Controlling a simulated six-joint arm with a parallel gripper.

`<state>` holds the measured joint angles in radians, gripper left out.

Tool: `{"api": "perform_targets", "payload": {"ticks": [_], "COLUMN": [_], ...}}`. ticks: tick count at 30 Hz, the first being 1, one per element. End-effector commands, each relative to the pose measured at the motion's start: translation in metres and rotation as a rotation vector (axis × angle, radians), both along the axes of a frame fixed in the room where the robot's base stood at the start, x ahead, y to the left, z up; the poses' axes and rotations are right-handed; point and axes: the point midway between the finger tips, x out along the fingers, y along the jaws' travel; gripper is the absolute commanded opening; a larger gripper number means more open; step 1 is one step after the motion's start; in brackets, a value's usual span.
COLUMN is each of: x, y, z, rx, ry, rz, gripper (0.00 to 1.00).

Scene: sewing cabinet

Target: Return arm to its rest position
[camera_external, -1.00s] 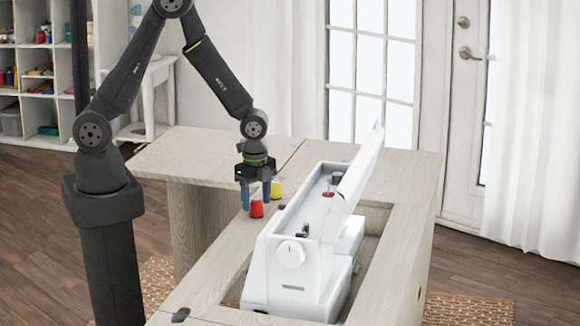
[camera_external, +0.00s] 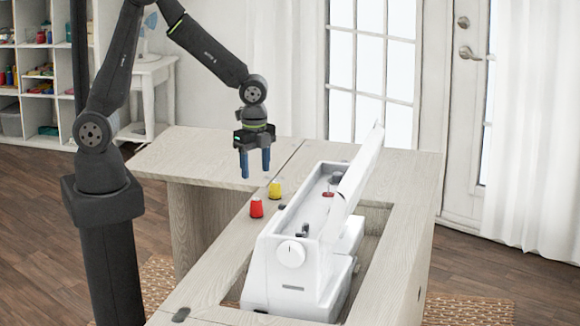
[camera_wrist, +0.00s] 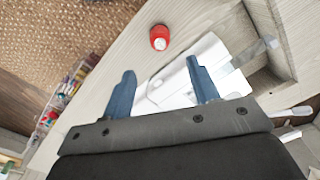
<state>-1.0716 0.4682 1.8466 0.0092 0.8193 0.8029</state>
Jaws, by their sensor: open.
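My gripper (camera_external: 255,162) hangs above the wooden sewing cabinet with its blue fingers pointing down. It is open and nothing is between the fingers. It also shows in the wrist view (camera_wrist: 162,95), with the fingers spread apart. A red spool (camera_external: 257,208) stands upright on the cabinet top below the gripper, and it also shows in the wrist view (camera_wrist: 159,38). A yellow spool (camera_external: 275,190) stands just behind it, apart from it; I cannot make it out in the wrist view.
A white sewing machine (camera_external: 290,262) with its lid raised sits in the cabinet opening, right of the spools. The cabinet top (camera_external: 215,152) is clear at the back left. A white stool (camera_external: 150,85) and shelves (camera_external: 38,95) stand farther back.

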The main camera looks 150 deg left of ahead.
Motion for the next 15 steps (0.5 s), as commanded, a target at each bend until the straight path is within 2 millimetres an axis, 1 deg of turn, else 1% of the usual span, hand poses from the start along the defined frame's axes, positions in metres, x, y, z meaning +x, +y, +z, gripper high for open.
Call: {"api": "perform_targets", "payload": {"ticks": [1, 2, 3, 4, 15], "x": [0.0, 0.0, -0.001, -0.001, -0.001], "y": [0.0, 0.0, -0.001, -0.001, 0.0], "z": [0.011, 0.011, -0.002, -0.008, -0.071], "rx": [0.004, 0.001, -0.006, -0.006, -0.004], "ry": [-0.002, -0.001, 0.004, 0.004, 0.002], "rz": [0.0, 0.0, 0.0, 0.0, 0.0], "gripper": [0.55, 0.55, 0.55, 0.55, 0.55]}}
